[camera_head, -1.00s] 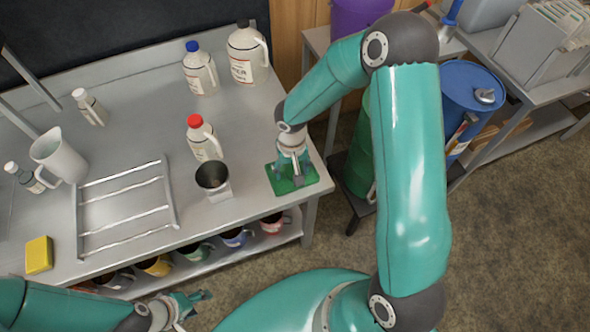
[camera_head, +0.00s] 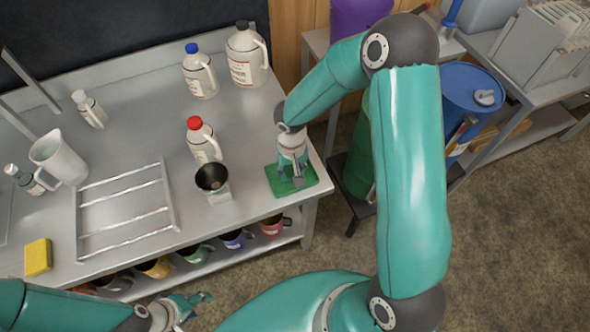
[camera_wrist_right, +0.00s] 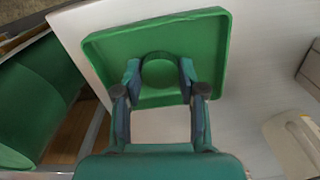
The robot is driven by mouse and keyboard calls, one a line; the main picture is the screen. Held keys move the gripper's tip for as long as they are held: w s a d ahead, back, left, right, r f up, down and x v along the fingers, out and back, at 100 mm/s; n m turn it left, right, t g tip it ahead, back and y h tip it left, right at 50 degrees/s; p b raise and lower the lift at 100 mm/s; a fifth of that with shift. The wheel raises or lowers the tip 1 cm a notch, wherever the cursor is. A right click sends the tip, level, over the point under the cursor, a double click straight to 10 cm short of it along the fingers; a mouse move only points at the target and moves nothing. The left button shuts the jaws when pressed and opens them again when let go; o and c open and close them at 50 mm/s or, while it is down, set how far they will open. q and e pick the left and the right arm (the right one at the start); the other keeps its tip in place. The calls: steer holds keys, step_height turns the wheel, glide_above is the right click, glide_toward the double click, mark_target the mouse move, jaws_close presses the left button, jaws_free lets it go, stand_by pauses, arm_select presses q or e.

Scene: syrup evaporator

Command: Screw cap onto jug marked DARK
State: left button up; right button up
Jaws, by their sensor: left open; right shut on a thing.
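My right gripper (camera_head: 297,180) points down over a green tray (camera_head: 277,187) at the table's right front corner. In the right wrist view its fingers (camera_wrist_right: 159,78) are shut on a round green thing (camera_wrist_right: 159,71), seemingly a cap, within the green tray (camera_wrist_right: 207,38). My left gripper (camera_head: 202,298) is open and empty, low in front of the table. Three white jugs stand upright: a red-capped jug (camera_head: 204,147), a blue-capped jug (camera_head: 198,77) and a larger dark-topped jug (camera_head: 243,62). I cannot read which label says DARK.
A dark cup (camera_head: 212,178) on a small white stand is just left of the tray. A wire rack (camera_head: 125,207), white pitcher (camera_head: 59,160), small bottle (camera_head: 90,109) and yellow sponge (camera_head: 38,256) occupy the left. Mugs (camera_head: 235,239) sit on the lower shelf.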

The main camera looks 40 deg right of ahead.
mark_target(292, 173)
step_height(292, 173, up, 20)
stand_by(0.5)
steer(key=shift+f, duration=0.1)
steer(key=w+a+f+n, duration=0.4)
steer(key=w+a+f, duration=0.1)
steer(key=a+f, duration=0.1)
steer(key=shift+w+a+f+n+p, duration=0.3)
steer(key=shift+a+f, duration=0.05)
steer(key=shift+f, duration=0.4)
